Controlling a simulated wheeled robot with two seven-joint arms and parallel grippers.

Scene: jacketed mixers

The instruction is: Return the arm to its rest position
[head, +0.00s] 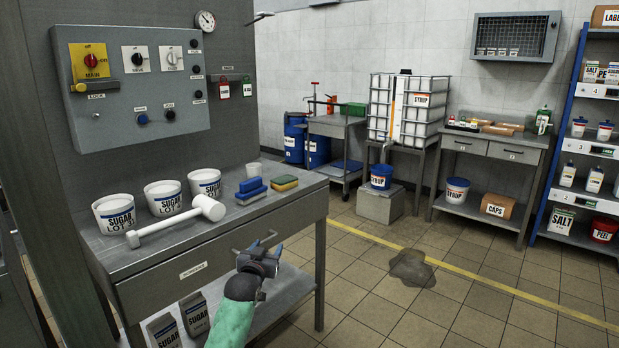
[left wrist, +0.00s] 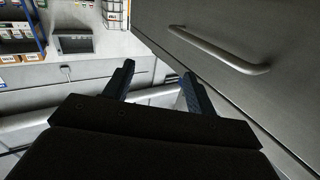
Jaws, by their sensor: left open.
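My left gripper (head: 262,254) is in front of the steel workbench's drawer (head: 200,268), near the drawer's right end. In the left wrist view its two dark fingers (left wrist: 160,88) are spread apart with nothing between them. The bar handle (left wrist: 225,52) of the drawer shows to the right of the fingers, apart from them. My left arm (head: 232,322), in a green sleeve, comes up from the bottom of the head view. My right gripper is not in the head view.
The workbench top (head: 240,215) holds several white sugar tubs (head: 163,197), a white mallet (head: 180,219), and blue and yellow sponges (head: 284,183). Sugar packs (head: 195,314) stand on its lower shelf. A dark puddle (head: 411,268) lies on the tiled floor to the right. The floor there is otherwise open.

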